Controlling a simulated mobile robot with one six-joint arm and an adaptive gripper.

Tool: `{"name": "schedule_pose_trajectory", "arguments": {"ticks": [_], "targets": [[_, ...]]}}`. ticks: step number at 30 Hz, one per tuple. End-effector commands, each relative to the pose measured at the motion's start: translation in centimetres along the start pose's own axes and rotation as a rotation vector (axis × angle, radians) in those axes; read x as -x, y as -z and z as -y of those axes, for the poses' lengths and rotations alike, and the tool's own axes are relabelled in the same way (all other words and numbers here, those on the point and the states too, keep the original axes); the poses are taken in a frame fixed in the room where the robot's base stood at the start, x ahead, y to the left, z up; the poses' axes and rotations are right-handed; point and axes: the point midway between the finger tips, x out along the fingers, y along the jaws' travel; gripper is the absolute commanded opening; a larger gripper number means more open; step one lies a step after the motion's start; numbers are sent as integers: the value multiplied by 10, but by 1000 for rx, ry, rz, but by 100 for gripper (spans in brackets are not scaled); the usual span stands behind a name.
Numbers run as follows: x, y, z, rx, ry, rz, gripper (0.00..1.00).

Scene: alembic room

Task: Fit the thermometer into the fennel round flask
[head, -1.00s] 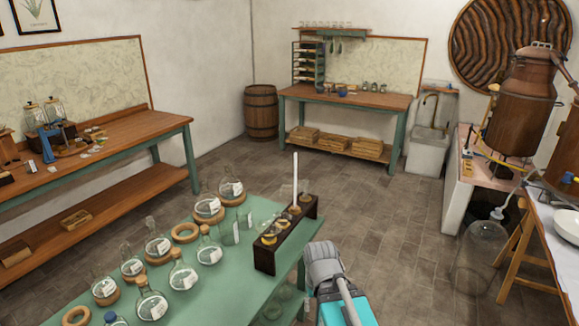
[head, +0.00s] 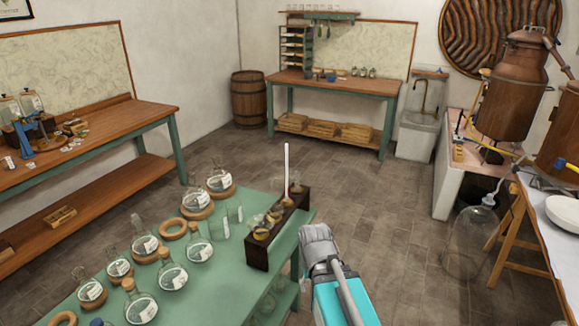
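A thin white upright rod, which looks like the thermometer (head: 287,165), rises at the dark wooden rack (head: 258,256) on the green table (head: 226,268). Several round flasks with white labels stand to the rack's left, such as a corked one (head: 199,248), another corked one (head: 173,276) and one at the back (head: 220,182). The labels are too small to read, so I cannot tell which is fennel. My grey and turquoise arm shows at bottom centre, right of the rack. No gripper fingers are visible.
Wooden rings, one empty (head: 173,229), lie among the flasks. A large glass vessel (head: 473,245) stands on the floor at right, near a copper still (head: 513,88). A wooden bench (head: 140,116) is at left, another table (head: 340,83) at the back. The floor between is clear.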

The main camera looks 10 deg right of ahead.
Motion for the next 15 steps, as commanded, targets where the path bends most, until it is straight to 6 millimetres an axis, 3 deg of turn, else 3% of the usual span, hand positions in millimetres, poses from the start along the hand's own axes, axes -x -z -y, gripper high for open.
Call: {"name": "schedule_pose_trajectory", "arguments": {"ticks": [8, 15], "targets": [[9, 47, -38, 184, -187, -146, 57], [46, 124, -80, 569, -564, -322, 57]]}}
